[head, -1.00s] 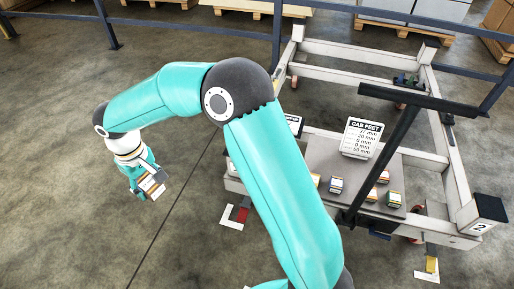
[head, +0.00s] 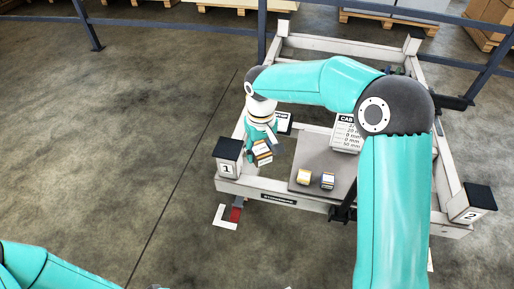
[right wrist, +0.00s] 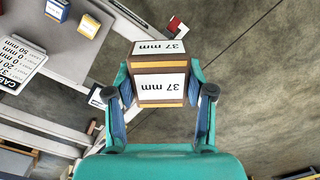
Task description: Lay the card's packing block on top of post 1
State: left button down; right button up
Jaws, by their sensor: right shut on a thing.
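Post 1 (head: 228,155), a pale post with a black top and a "1" label, stands at the trolley's near left corner. The block hangs just right of it, apart from its top in the picture. I cannot make out post 1 in the wrist view. The card (head: 346,135) is partly hidden by my right arm; 37 mm heads its list (right wrist: 20,62). My left gripper is not in view.
Post 2 (head: 474,202) stands at the near right corner. Floor left of the trolley is clear.

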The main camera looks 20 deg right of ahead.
aim_at(229, 147)
jog(key=z, duration=0.15)
jog(key=k, duration=0.6)
jog(key=z, duration=0.2)
jog(key=i, duration=1.65)
jog(key=u, duration=0.2)
